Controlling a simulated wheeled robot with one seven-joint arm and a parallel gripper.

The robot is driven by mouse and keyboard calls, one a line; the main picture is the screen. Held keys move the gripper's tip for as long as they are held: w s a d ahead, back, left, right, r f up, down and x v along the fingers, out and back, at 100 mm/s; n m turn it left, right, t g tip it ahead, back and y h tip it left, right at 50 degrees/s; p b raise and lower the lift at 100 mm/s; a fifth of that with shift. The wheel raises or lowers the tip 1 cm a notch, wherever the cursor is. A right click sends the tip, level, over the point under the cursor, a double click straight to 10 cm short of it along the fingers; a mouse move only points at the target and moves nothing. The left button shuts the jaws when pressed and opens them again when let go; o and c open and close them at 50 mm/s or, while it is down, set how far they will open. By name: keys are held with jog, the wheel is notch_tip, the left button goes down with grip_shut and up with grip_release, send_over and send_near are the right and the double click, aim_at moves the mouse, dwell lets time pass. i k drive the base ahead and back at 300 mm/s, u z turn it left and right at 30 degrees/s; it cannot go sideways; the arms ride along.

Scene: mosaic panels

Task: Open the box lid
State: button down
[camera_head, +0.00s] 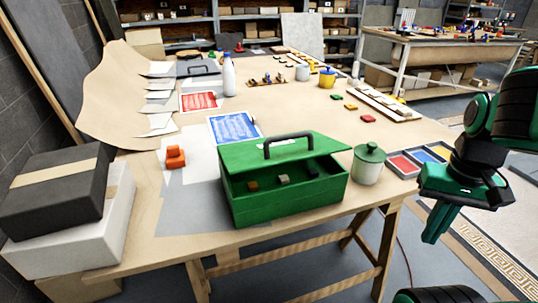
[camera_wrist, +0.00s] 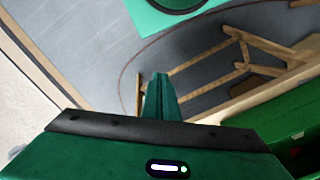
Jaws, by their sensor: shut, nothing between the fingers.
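A green toolbox (camera_head: 290,205) stands near the front edge of the wooden table in the head view. Its green lid (camera_head: 240,155) carries a dark handle (camera_head: 289,140). A dark gap below the lid shows small blocks inside, so the lid is not flush with the body; its exact angle is hard to tell. My gripper (camera_head: 438,222) is shut and empty, pointing down off the table's right side, well apart from the toolbox. In the wrist view the fingers (camera_wrist: 160,95) are together over the floor, and a green box side (camera_wrist: 297,140) shows at the lower right.
An orange object (camera_head: 175,157) and a blue sheet (camera_head: 233,127) lie to the left and behind. Stacked boxes (camera_head: 70,205) occupy the left corner.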

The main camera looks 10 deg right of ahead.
aim_at(238, 157)
jog(key=u, duration=1.25)
jog(key=k, duration=1.35)
jog(key=z, duration=1.45)
jog(key=i, duration=0.5)
